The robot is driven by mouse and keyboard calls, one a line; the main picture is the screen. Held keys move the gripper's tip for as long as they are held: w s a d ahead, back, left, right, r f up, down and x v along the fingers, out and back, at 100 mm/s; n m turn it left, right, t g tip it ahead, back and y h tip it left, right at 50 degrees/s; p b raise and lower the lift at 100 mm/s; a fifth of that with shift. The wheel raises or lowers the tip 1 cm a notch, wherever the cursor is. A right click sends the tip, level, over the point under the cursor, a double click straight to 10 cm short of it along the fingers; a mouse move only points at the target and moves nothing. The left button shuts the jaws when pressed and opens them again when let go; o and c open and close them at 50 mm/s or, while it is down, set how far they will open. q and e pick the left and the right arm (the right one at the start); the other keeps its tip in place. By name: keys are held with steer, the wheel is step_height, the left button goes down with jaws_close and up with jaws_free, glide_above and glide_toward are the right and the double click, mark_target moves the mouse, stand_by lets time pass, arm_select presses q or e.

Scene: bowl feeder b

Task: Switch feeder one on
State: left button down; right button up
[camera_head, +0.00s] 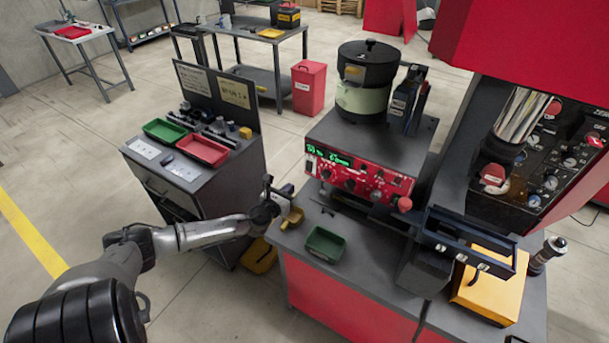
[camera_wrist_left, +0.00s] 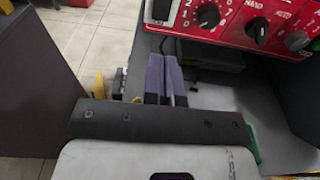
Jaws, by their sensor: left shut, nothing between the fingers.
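The bowl feeder (camera_head: 366,85), with a dark bowl and pale green band, stands on a grey cabinet. Its red control panel (camera_head: 358,178) has a lit green display (camera_head: 330,154) and several black knobs. A dark switch (camera_head: 310,166) sits at the panel's left end; a black switch in a white frame (camera_wrist_left: 161,10) shows at the top of the left wrist view. My left gripper (camera_head: 287,190) is shut and empty, just left of and below the panel. Its purple-grey fingers (camera_wrist_left: 166,65) point toward the panel's lower left part, apparently without touching it. My right gripper is not in view.
A green tray (camera_head: 325,244) and a small yellow bin (camera_head: 292,218) are near my left gripper on the bench. A cart (camera_head: 190,190) with a green and a red tray stands to the left. A dark chute (camera_head: 465,240) and yellow box (camera_head: 491,287) are at right.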

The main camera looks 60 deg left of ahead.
mark_target(308, 170)
arm_select(q)
steer(key=b+x, duration=0.2)
steer(key=x, duration=0.8)
steer(key=shift+w, duration=0.1)
steer(key=shift+a, duration=0.1)
steer(key=shift+f, duration=0.1)
